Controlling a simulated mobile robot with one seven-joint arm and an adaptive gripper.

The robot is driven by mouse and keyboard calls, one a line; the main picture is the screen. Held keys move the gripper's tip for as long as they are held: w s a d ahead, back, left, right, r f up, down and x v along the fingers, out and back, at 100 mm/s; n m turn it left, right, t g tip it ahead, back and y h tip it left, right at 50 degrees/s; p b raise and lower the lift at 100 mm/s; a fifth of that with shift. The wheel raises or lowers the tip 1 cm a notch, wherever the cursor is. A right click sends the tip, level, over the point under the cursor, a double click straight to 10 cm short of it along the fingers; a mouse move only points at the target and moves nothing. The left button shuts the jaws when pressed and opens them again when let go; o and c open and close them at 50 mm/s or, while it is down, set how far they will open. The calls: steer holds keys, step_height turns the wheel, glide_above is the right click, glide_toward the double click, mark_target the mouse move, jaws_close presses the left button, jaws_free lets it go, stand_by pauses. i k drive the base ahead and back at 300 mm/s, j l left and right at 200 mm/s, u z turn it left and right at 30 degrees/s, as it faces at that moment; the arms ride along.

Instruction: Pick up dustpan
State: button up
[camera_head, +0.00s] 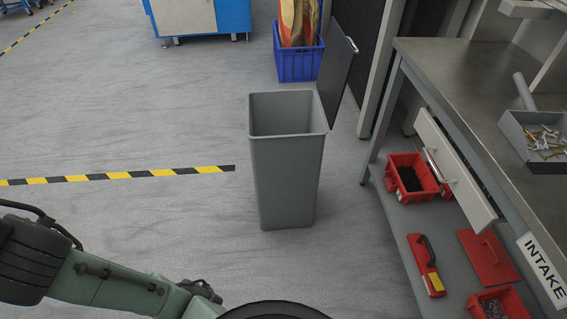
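I cannot pick out a dustpan for certain in the head view. A flat red piece with a raised grip (488,257) lies on the lower shelf of the workbench at the right, but I cannot tell whether it is a dustpan or a lid. Beside it on its left is a narrow red case with a black handle and yellow label (425,265). My green arm reaches in from the lower left, and its end runs out of the bottom of the picture. My gripper is not visible.
A tall grey bin (284,180) stands mid-floor, with a dark upright panel (337,82) behind it. A blue crate (298,65) holds a bag. The metal workbench (455,65) fills the right; a red bin (405,163) sits on its shelf.

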mark_target(540, 137)
steer(key=z, duration=1.55)
steer(key=u, duration=1.4)
steer(key=z, duration=1.35)
steer(key=i+j+u, duration=0.1)
steer(key=j, duration=0.25)
steer(key=i+j+u, duration=0.1)
steer(key=i+j, duration=0.15)
